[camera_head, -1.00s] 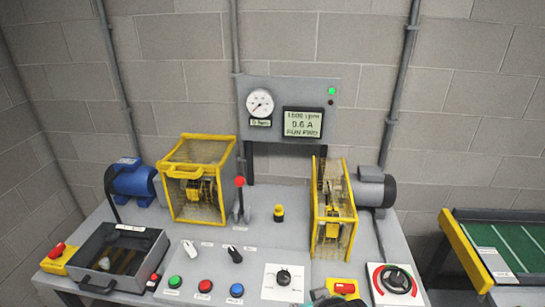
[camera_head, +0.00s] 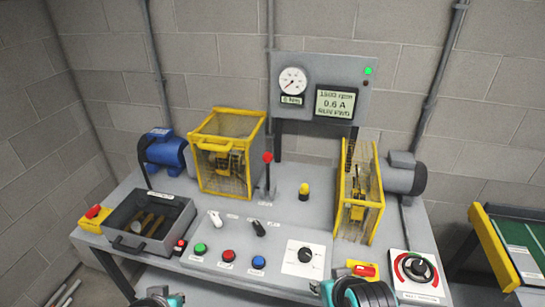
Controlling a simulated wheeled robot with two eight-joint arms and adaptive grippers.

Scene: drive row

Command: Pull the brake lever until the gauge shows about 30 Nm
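The brake lever (camera_head: 267,173) with a red ball knob stands near upright on the bench, between the two yellow guards. The round white gauge (camera_head: 292,82) is on the grey panel behind it. Its needle points to the lower left, and the small label below shows a low Nm value too blurred to read surely. My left gripper (camera_head: 160,297) shows partly at the bottom edge, in front of the bench. My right gripper (camera_head: 352,292) is at the bottom edge, near the front right of the bench. Both are far from the lever, and their fingertips are not clear.
A display (camera_head: 335,104) reads about 1500 rpm, 0.6 A, RUN FWD. The left yellow guard (camera_head: 226,150) and right yellow guard (camera_head: 359,195) flank the lever. A yellow-capped post (camera_head: 304,191) stands to its right. Buttons and knobs sit on the front panel (camera_head: 255,245).

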